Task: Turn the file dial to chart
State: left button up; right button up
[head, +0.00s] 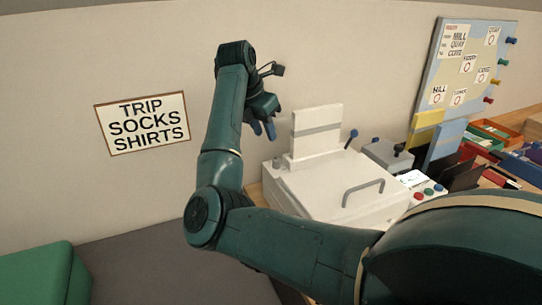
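My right gripper (264,129) hangs pointing down in front of the wall, just left of the white upright panel on the white machine. Its two blue fingertips look a little apart, with nothing visible between them. I cannot pick out a dial marked file or chart. The white machine (330,195) has a grey handle on its lid and a small grey knob (276,163) at its back left corner. A blue-tipped lever (351,136) stands at its back right. My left gripper is not in view.
A grey box (388,155) and blue and yellow upright folders (443,145) stand right of the machine. A pegboard with labels (463,65) leans at the back. A sign (143,122) hangs on the wall. My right arm crosses the foreground, hiding the machine's front left.

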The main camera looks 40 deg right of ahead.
aim_at(276, 160)
jog(key=x, duration=1.1)
jog(key=shift+d+p, duration=0.1)
jog(key=shift+p, duration=0.2)
jog(key=shift+c, duration=0.3)
grip_shut()
